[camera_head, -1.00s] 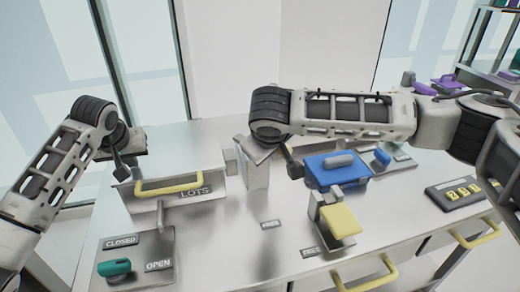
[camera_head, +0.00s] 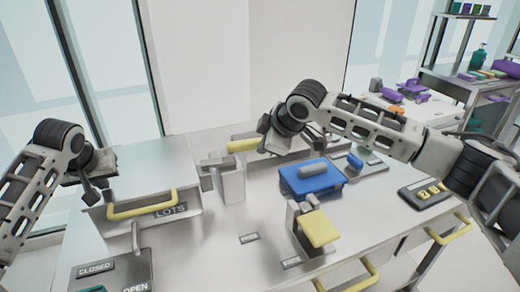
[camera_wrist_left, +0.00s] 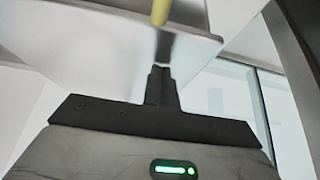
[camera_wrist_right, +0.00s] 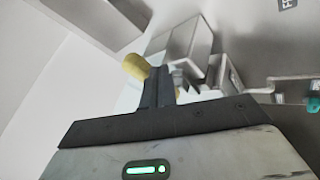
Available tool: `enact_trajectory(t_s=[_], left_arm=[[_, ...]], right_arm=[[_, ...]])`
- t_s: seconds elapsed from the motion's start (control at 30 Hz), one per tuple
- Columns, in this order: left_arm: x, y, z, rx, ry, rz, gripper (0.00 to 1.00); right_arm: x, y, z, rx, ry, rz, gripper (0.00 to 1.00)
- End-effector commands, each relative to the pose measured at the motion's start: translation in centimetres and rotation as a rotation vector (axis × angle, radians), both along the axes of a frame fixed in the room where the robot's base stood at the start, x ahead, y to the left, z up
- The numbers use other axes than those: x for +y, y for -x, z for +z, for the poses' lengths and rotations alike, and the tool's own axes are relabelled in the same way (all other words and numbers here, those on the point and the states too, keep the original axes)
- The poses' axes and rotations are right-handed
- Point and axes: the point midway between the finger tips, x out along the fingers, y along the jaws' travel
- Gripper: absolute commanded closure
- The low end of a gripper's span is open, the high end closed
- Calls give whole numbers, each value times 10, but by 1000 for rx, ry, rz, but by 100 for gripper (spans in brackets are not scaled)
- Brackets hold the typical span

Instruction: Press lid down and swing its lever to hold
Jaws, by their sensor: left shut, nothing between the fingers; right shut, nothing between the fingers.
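A grey metal bin marked LOTS has a flat lid (camera_head: 150,162) and a yellow handle (camera_head: 142,205) at its front, left of centre. A lever with a yellow grip (camera_head: 243,146) lies behind a metal post (camera_head: 231,182) right of the bin. My right gripper (camera_head: 266,130) is shut and empty beside the grip. In the right wrist view the grip (camera_wrist_right: 134,67) is beside the fingers (camera_wrist_right: 158,80); contact is unclear.
A blue case (camera_head: 310,180) and a yellow-padded clamp (camera_head: 318,229) stand right of the post. A plate (camera_head: 110,272) marked CLOSED and OPEN is at the front left, its teal knob mostly cut off. A shelf (camera_head: 470,85) stands at the back right.

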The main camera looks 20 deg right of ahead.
Motion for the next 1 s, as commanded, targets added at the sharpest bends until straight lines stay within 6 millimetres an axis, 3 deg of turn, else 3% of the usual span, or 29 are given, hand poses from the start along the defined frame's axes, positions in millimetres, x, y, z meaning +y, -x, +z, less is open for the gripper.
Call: enact_trajectory(t_s=[0.03,0.43,1.0], left_arm=[[1,4,-9,22,-5,2,100],[1,4,-9,22,-4,1,100],[1,4,-9,21,-4,1,100]], right_arm=[[-1,-2,-1,1,-1,0,100],[-6,-12,-1,1,0,-1,100],[-8,-11,-1,-2,2,-4,100]])
